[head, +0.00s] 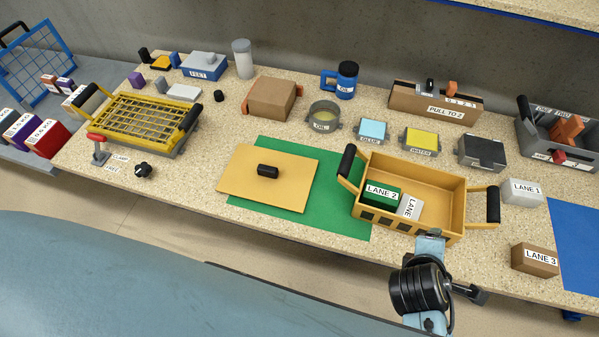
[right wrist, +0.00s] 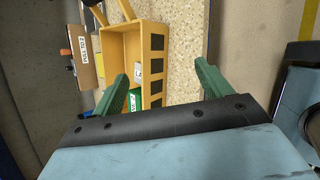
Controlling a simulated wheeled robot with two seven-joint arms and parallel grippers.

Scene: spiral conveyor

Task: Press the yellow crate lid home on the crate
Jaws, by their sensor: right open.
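The yellow crate lid (head: 240,181) lies flat, left of the crate, partly over the green mat (head: 342,218). It has a black knob (head: 268,170) in its middle. The open yellow crate (head: 425,174) stands right of the lid, with black end handles. A green LANE 2 block (head: 381,193) and a white LANE block (head: 410,207) are inside it. The crate also shows in the right wrist view (right wrist: 124,48). My right gripper (right wrist: 161,82) is open and empty at the crate's near side; its fingers are hard to see in the head view. My left gripper is not in view.
White LANE 1 (head: 522,192) and brown LANE 3 (head: 534,259) blocks stand right of the crate. Behind are a round tin (head: 324,117), a blue sponge block (head: 373,131) and a yellow one (head: 421,139). A yellow grid rack (head: 145,120) stands far left.

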